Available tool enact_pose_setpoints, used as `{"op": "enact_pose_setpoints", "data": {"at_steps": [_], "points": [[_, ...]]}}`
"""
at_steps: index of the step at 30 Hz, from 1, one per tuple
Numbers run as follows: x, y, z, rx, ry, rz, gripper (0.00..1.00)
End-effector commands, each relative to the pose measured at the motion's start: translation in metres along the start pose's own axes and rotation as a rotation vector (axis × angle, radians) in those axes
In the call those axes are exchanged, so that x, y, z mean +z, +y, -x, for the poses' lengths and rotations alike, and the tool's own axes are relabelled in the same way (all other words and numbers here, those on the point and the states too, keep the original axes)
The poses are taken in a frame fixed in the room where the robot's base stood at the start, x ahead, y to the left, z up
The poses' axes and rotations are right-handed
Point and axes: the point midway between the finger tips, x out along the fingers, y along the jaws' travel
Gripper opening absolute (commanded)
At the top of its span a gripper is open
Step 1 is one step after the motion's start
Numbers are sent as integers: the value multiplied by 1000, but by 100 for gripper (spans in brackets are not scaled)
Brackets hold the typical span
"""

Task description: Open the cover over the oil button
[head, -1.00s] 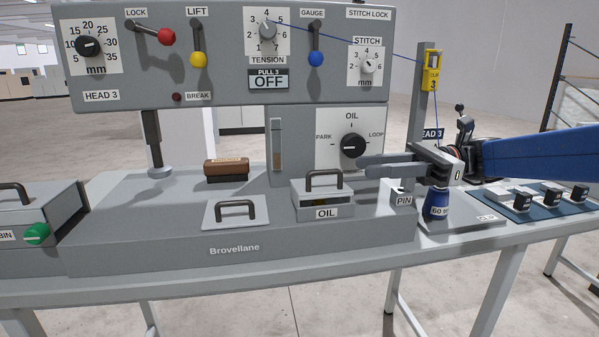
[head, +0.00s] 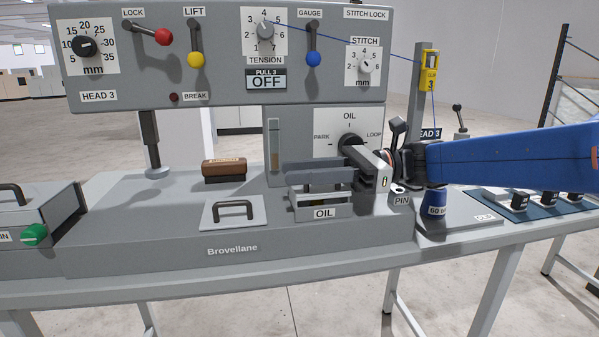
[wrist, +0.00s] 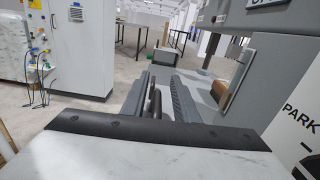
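The oil cover (head: 298,212) is a grey box-shaped lid with an OIL label on its front, sitting down on the machine bed. A dark slot above the label shows a bit of yellow-green inside; the button itself is not clearly visible. My gripper (head: 300,181) reaches in from the right, level, just over the cover, and its fingers hide the cover's dark handle in the head view. In the wrist view, my gripper (wrist: 160,78) has its fingers apart, with the dark handle (wrist: 154,103) between them. I cannot tell whether either finger touches it.
The OIL dial (head: 349,143) on the upright panel is close behind my gripper. A flat plate with a handle (head: 233,213) lies left of the cover, and a brown-topped brush (head: 224,168) lies behind that. The PIN label (head: 401,200) is to the right.

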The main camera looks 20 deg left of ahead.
Motion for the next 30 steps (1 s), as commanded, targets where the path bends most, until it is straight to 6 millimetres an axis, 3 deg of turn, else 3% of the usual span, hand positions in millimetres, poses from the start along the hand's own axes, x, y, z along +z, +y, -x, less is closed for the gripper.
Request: {"op": "enact_pose_setpoints", "data": {"at_steps": [11,14,15,23,30], "points": [[0,0,-4,0,0,0,27],[0,0,-4,0,0,0,3],[0,0,-4,0,0,0,0],[0,-2,-4,-2,1,-13,0],[10,-12,-4,-3,1,-159,0]]}}
